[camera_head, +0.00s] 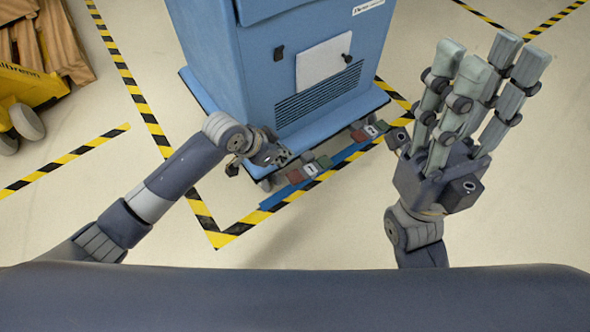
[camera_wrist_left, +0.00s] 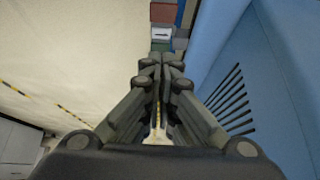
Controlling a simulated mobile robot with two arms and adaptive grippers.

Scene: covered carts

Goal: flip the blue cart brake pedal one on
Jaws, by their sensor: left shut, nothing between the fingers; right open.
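The blue cart (camera_head: 270,70) stands in the middle of the head view. Along its lower front edge is a blue bar (camera_head: 275,201) bearing two pedal sets. Brake pedal one (camera_head: 310,169) has a white "1" label between a red part and a green part; it also shows beyond the fingertips in the left wrist view (camera_wrist_left: 162,33). Pedal two (camera_head: 370,130) sits farther right along the bar. My left gripper (camera_head: 281,158) is shut and empty, just left of and above pedal one; contact cannot be told. My right gripper (camera_head: 489,66) is open and empty, right of the cart, fingers upward.
Yellow-black floor tape (camera_head: 140,95) runs around the cart. A yellow cart (camera_head: 28,88) with wooden boards (camera_head: 62,40) stands at the upper left. The pale floor (camera_head: 330,220) in front of the blue cart is clear.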

